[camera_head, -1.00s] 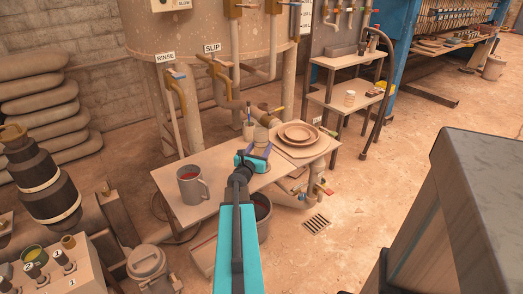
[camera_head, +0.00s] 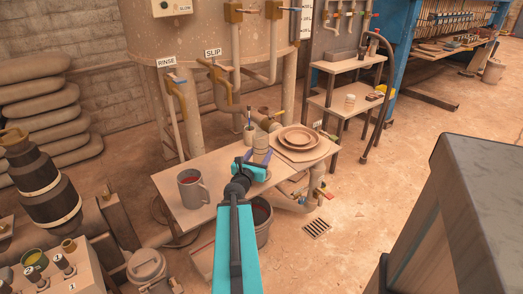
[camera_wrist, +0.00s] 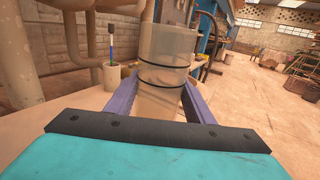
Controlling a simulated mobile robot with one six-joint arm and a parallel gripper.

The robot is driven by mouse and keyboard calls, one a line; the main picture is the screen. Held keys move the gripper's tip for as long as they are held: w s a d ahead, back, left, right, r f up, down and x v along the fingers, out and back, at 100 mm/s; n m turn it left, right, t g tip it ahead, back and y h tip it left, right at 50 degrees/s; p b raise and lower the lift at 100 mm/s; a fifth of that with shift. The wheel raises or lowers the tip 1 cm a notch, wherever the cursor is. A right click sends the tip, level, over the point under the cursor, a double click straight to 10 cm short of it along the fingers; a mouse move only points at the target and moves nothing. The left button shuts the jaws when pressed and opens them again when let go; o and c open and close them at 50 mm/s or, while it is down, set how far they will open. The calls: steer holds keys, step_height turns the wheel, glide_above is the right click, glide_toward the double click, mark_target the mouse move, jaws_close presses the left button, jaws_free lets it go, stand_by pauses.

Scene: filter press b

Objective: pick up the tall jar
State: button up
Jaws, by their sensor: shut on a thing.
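The tall jar (camera_wrist: 163,75) is a pale, see-through cylinder with dark rings around it. It stands upright between the purple fingers of my gripper (camera_wrist: 160,98), which is shut on it in the wrist view. In the head view the jar (camera_head: 261,143) shows above my gripper (camera_head: 256,160), over the far part of the small table (camera_head: 215,212). The jar's base is hidden by my gripper, so I cannot tell whether it touches the table.
A grey mug (camera_head: 192,190) with red contents stands at the table's left. Stacked brown plates (camera_head: 299,137) lie to the right of the jar. A small cup (camera_head: 248,134) with a brush stands behind it, near pipes and a large tank (camera_head: 215,30). A bucket (camera_head: 262,222) stands below.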

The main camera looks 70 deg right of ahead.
mark_target(261, 156)
steer(key=shift+s+a+r, duration=0.1)
steer(key=shift+s+a, duration=0.05)
steer(key=shift+a, duration=0.35)
steer(key=shift+r+p, duration=0.15)
steer(key=shift+p, duration=0.3)
steer(key=shift+a+p, duration=0.1)
steer(key=shift+p, duration=0.55)
steer(key=shift+s+a+p, duration=0.15)
steer(key=shift+a+p, duration=0.05)
steer(key=shift+p, duration=0.65)
steer(key=shift+a+r+p, duration=0.1)
steer(key=shift+a+p, duration=0.1)
steer(key=shift+p, duration=0.6)
steer(key=p, duration=0.2)
steer(key=a+p, duration=0.1)
steer(key=p, duration=0.1)
steer(key=shift+s+a, duration=0.15)
steer(key=shift+s, duration=0.1)
steer(key=a+p, duration=0.1)
steer(key=p, duration=0.1)
steer(key=s+a+p, duration=0.1)
steer(key=a+p, duration=0.1)
steer(key=shift+r+p, duration=0.2)
steer(key=shift+p, duration=0.1)
steer(key=shift+s+a+f+p, duration=0.15)
steer(key=shift+a+p, duration=0.4)
steer(key=shift+p, duration=0.3)
steer(key=shift+s+a+r+p, duration=0.15)
steer(key=shift+a+p, duration=0.35)
steer(key=shift+p, duration=0.35)
